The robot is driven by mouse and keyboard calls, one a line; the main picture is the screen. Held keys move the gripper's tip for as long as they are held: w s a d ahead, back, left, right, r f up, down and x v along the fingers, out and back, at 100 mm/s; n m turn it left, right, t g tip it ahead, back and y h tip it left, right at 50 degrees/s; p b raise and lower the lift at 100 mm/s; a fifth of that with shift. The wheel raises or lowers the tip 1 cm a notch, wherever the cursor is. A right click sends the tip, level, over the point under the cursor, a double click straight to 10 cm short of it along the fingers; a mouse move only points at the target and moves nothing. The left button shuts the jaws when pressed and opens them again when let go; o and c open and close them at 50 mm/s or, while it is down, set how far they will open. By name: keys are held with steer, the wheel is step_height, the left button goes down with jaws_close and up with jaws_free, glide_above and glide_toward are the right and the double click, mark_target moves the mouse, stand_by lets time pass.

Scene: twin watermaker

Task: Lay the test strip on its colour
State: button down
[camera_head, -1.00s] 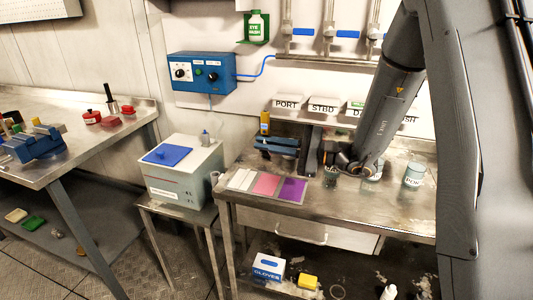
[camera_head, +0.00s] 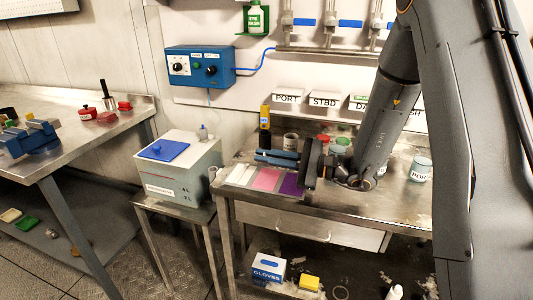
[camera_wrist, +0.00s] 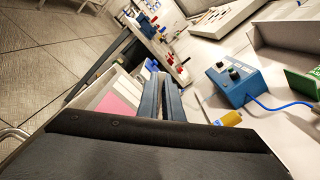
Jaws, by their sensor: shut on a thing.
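The colour card (camera_head: 244,187) lies flat near the front left of the bench, with a white, a pink (camera_head: 266,179) and a purple patch (camera_head: 291,186). In the wrist view its pink patch (camera_wrist: 118,104) shows left of my fingers. My gripper (camera_head: 256,157) is above the card's back edge, its blue fingers pointing left. In the wrist view my gripper (camera_wrist: 158,78) has its fingers close together. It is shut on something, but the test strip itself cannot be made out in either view. My gripper body covers part of the purple patch's right side.
A labelled jar (camera_head: 420,169) stands at the right. A blue control box (camera_head: 200,66) is on the wall.

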steer(key=shift+f, duration=0.55)
steer(key=c, duration=1.8)
jaws_free()
steer(key=shift+c, duration=0.2)
steer(key=shift+r, duration=0.1)
step_height(320, 180, up, 9)
steer(key=p, duration=0.5)
